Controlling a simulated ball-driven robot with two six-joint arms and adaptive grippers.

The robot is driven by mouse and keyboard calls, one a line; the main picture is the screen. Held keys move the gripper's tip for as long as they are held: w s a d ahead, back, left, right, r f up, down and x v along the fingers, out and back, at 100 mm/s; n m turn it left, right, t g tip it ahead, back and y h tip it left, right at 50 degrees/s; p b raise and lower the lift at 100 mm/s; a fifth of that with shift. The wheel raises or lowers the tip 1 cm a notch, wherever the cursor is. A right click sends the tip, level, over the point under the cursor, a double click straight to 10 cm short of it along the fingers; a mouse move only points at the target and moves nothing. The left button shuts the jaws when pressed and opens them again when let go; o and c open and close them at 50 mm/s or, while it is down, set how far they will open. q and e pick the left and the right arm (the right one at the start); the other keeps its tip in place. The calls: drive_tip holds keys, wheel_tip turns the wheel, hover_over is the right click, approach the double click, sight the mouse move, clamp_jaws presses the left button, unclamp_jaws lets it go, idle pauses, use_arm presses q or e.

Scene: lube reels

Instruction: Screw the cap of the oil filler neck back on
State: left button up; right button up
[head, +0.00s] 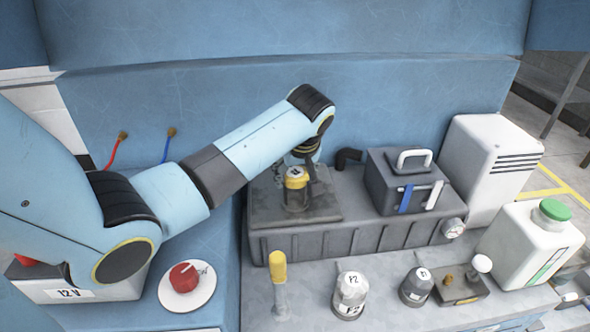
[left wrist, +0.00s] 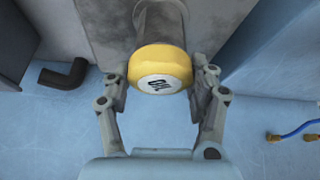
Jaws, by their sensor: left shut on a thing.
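The yellow cap (head: 297,179) with a white top sits on the grey oil filler neck (head: 296,201), which rises from a dark block on the grey housing. The left wrist view shows the cap (left wrist: 160,66), marked "OIL", with the neck (left wrist: 160,20) behind it. My left gripper (head: 304,172) comes from above and behind; its fingers stand on both sides of the cap and are shut on it, as the left wrist view (left wrist: 160,83) also shows. Cap and neck look in line; how tightly the cap is seated cannot be told. My right gripper is not in view.
A dark box (head: 402,180) with a pale handle stands right of the neck. A black elbow pipe (head: 348,158) is behind. A white canister (head: 530,243) stands right.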

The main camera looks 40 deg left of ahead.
use_arm(q)
drive_tip(key=shift+r+m+p, duration=0.15)
drive_tip(key=shift+m+p, duration=0.45)
drive_tip(key=shift+p, duration=0.05)
drive_tip(key=shift+m+t+h+p, duration=0.55)
drive_tip(key=shift+m+p, duration=0.45)
drive_tip(key=shift+m, duration=0.2)
drive_tip(key=shift+m+t+h+p, duration=0.25)
drive_tip(key=shift+m+p, duration=0.05)
drive_tip(key=shift+m, duration=0.4)
drive_tip(key=shift+s+m+p, duration=0.1)
drive_tip(key=shift+m+p, duration=0.45)
drive_tip(key=shift+m, duration=0.35)
drive_tip(key=shift+m+t+h+p, duration=0.3)
drive_tip(key=shift+m+h, duration=0.2)
drive_tip(key=shift+m, duration=0.2)
drive_tip(key=shift+f+m+h, duration=0.2)
drive_tip(key=shift+m+h, duration=0.3)
drive_tip(key=shift+m, duration=0.5)
